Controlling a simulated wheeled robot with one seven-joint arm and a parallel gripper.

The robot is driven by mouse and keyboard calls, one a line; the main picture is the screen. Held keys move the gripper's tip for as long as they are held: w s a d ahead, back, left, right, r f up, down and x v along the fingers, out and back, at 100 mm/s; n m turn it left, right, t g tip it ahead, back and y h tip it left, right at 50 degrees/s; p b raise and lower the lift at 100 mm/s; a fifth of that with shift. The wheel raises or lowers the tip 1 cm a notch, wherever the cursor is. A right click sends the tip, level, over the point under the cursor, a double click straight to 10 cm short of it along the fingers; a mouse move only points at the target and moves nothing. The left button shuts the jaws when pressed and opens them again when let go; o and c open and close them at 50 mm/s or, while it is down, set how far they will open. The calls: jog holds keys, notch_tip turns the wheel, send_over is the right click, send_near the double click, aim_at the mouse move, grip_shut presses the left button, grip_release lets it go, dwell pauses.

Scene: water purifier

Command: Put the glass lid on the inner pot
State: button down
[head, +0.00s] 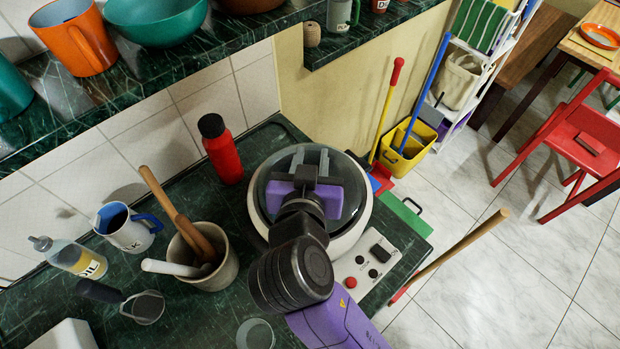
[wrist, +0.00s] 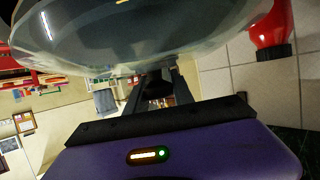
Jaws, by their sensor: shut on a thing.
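The glass lid (head: 353,192), clear with a grey rim, lies over the round white cooker (head: 364,222) in the head view. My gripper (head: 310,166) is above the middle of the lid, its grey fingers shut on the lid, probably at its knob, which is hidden. In the wrist view, which appears upside down, the lid (wrist: 130,35) fills the top, close to the fingers (wrist: 160,88). The inner pot is hidden under the lid, and I cannot tell whether the lid touches the rim or hovers.
A red bottle (head: 222,150) stands behind the cooker at left; it also shows in the wrist view (wrist: 270,25). A stone mortar (head: 212,262) with utensils and a white mug (head: 125,228) stand to the left. A control panel (head: 366,266) adjoins the cooker at front right.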

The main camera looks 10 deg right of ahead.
jog(key=shift+f+b, duration=0.3)
jog(key=shift+f, duration=0.05)
dwell(0.3)
jog(key=c, duration=0.5)
grip_release()
jog(key=shift+r+p, duration=2.95)
jog(key=shift+r, duration=0.6)
